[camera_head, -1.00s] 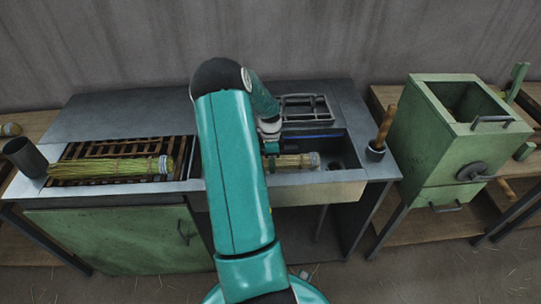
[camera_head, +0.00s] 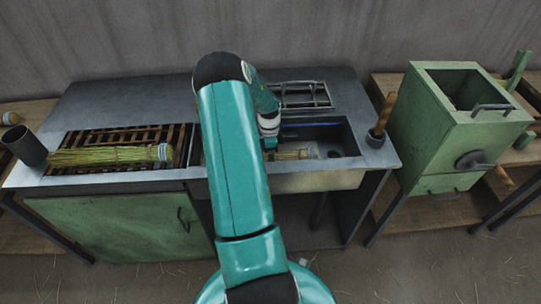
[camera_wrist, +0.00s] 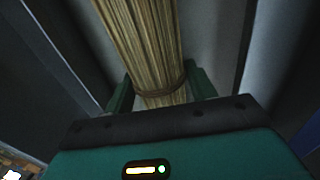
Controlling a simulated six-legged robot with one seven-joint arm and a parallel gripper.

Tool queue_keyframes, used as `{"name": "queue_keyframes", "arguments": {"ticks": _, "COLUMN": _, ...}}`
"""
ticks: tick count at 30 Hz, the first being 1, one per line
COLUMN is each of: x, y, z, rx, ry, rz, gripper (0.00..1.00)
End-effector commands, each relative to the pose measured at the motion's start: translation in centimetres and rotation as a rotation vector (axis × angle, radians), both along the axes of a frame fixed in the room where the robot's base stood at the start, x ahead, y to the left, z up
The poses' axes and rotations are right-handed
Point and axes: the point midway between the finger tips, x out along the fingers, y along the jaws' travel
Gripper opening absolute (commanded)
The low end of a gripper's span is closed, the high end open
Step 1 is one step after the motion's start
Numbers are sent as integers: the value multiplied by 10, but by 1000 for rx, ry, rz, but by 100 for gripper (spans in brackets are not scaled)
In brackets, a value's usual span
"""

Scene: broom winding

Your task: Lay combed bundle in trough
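A straw bundle (camera_head: 293,154) with a pale band near its right end lies level within the outline of the sink-like trough (camera_head: 346,140), at the right of the metal bench. Its left part is hidden behind my arm. My gripper (camera_head: 270,148) is at the bundle's left part, mostly hidden by my arm in the head view. In the wrist view, the green fingers of my gripper (camera_wrist: 160,92) are on both sides of the straw bundle (camera_wrist: 145,40), by a dark tie around it. Grey trough walls (camera_wrist: 225,40) flank it. I cannot tell whether it touches the trough floor.
A second, greener bundle (camera_head: 105,155) lies on a slatted rack (camera_head: 130,139) at left, beside a dark cup (camera_head: 24,146). A wire frame (camera_head: 303,95) stands behind the trough. A wooden-handled tool (camera_head: 384,115) stands at the trough's right, near a green box (camera_head: 450,130).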

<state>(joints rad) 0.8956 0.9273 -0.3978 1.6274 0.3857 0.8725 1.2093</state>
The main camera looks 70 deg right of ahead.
Motion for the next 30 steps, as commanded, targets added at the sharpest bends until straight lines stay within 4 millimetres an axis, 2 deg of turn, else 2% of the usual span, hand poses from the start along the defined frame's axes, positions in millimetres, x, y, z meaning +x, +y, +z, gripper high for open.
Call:
{"name": "queue_keyframes", "arguments": {"ticks": 1, "x": 0, "y": 0, "z": 0, "rx": 0, "ry": 0, "rz": 0, "gripper": 66}}
{"name": "queue_keyframes", "arguments": {"ticks": 2, "x": 0, "y": 0, "z": 0, "rx": 0, "ry": 0, "rz": 0, "gripper": 72}}
{"name": "queue_keyframes", "arguments": {"ticks": 10, "x": 0, "y": 0, "z": 2, "rx": 0, "ry": 0, "rz": 0, "gripper": 72}}
{"name": "queue_keyframes", "arguments": {"ticks": 14, "x": 2, "y": -2, "z": 12, "rx": -1, "ry": -1, "rz": 1, "gripper": 72}}
{"name": "queue_keyframes", "arguments": {"ticks": 30, "x": 12, "y": -21, "z": 118, "rx": -2, "ry": 0, "rz": 1, "gripper": 72}}
